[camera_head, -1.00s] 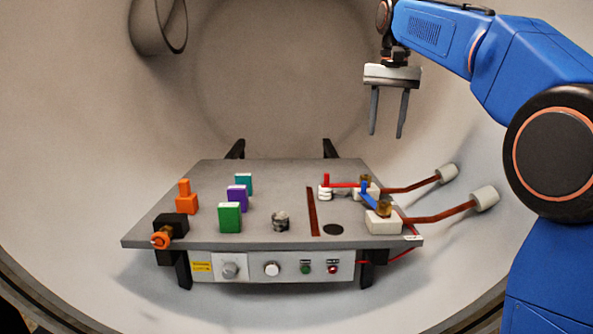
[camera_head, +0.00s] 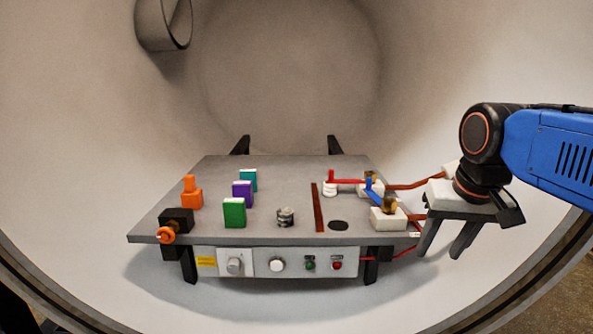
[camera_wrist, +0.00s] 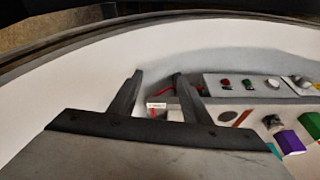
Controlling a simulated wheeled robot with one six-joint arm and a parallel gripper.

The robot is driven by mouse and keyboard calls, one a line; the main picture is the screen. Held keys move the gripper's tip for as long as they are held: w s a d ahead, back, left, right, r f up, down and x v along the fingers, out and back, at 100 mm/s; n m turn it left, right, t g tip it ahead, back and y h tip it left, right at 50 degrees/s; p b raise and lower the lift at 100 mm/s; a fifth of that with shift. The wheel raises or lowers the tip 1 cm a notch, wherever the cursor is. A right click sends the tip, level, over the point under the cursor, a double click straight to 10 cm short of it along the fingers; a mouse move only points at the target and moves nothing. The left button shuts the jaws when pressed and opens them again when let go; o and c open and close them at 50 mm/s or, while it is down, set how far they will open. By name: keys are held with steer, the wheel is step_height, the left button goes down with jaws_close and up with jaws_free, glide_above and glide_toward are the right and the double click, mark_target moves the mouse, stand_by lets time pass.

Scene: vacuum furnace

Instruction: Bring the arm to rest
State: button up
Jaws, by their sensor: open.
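My gripper (camera_head: 445,242) hangs off the right edge of the grey table (camera_head: 290,180), fingers apart and pointing down, with nothing between them. In the head view it stands beside the white terminal blocks and in front of the curved chamber wall. In the wrist view my gripper (camera_wrist: 158,90) shows both fingers spread, with the table's right end and front panel beyond them. The blue arm comes in from the right edge of the head view.
On the table are green (camera_head: 234,213), purple (camera_head: 243,194) and teal (camera_head: 249,180) blocks, orange pieces (camera_head: 191,197), and white terminal blocks (camera_head: 388,219) with red and blue levers. A front panel (camera_head: 290,263) carries knobs and buttons. Copper rods (camera_head: 415,184) reach right, near my gripper.

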steer(key=s+f+n+t, duration=0.1)
steer(key=s+f, duration=0.9)
steer(key=f, duration=0.4)
steer(key=shift+s+d+f, duration=0.25)
steer(key=shift+s+d, duration=0.15)
steer(key=shift+n, duration=0.3)
